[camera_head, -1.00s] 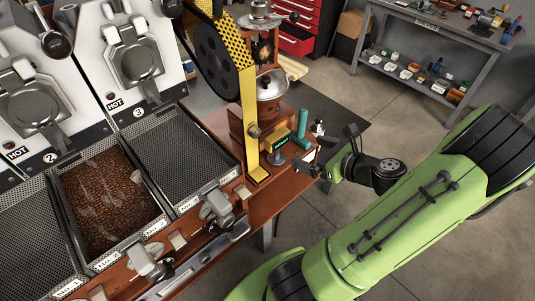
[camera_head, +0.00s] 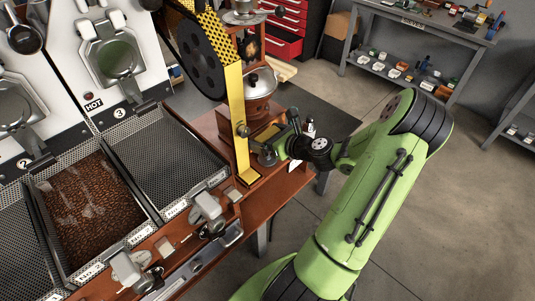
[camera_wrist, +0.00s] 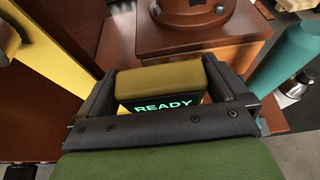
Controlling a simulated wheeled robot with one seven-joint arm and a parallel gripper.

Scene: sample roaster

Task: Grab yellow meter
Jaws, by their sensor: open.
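The yellow meter (camera_wrist: 160,82) is a small box with a mustard-yellow top and a dark front display that reads "READY". In the wrist view it sits between the two dark fingers of my gripper (camera_wrist: 161,70), which are open on either side of it. Whether the fingers touch its sides cannot be told. In the head view the meter (camera_head: 264,133) shows on the wooden bench, partly hidden by my gripper (camera_head: 277,142), which reaches in from the right.
A yellow upright post (camera_head: 237,120) stands close left of the meter. A wooden grinder base (camera_head: 258,112) is right behind it. A teal cylinder (camera_wrist: 290,55) stands to the right. Mesh trays (camera_head: 165,160) and coffee beans (camera_head: 90,210) lie further left. The bench edge is nearby.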

